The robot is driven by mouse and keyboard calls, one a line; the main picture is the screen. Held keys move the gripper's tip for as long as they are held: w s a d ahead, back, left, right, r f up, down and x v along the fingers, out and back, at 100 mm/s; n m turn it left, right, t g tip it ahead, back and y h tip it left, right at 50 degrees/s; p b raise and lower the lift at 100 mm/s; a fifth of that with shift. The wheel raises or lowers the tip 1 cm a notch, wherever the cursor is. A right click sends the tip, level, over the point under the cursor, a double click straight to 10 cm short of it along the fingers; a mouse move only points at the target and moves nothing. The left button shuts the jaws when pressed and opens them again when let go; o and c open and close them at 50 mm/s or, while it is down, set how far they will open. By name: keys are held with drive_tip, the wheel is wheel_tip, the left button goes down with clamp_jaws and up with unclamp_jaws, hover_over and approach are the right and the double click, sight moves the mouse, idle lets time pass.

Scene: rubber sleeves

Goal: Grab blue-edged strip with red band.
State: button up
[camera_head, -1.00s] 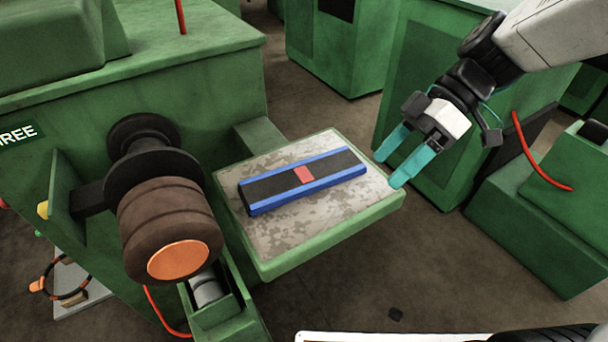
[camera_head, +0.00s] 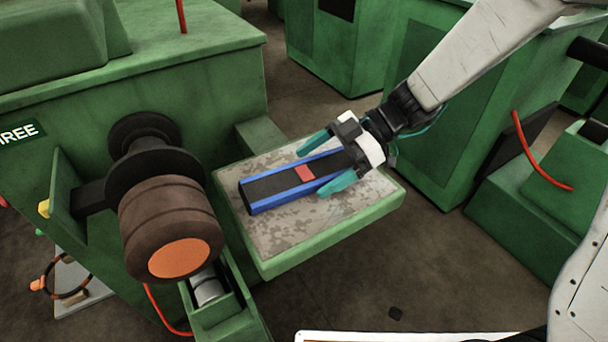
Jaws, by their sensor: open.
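The strip (camera_head: 271,186) is dark with blue long edges and a red band (camera_head: 304,173) across it. It lies on the worn grey top of a green-edged tray (camera_head: 272,238). My gripper (camera_head: 318,166) is open over the strip's right part. One teal finger is on the far side of the strip and the other is on the near side, close to the red band. The gripper body hides the strip's right end. I cannot tell whether the fingers touch the strip.
A brown roller with an orange end (camera_head: 172,229) stands left of the tray, close to the strip's left end. Green machine bodies (camera_head: 330,52) stand behind and to the right. The tray's near part is bare.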

drive_tip(key=shift+s+a+f, duration=0.15)
drive_tip(key=shift+a+f, duration=0.05)
drive_tip(key=shift+a, duration=0.2)
drive_tip(key=shift+c, duration=0.2)
drive_tip(key=c, duration=1)
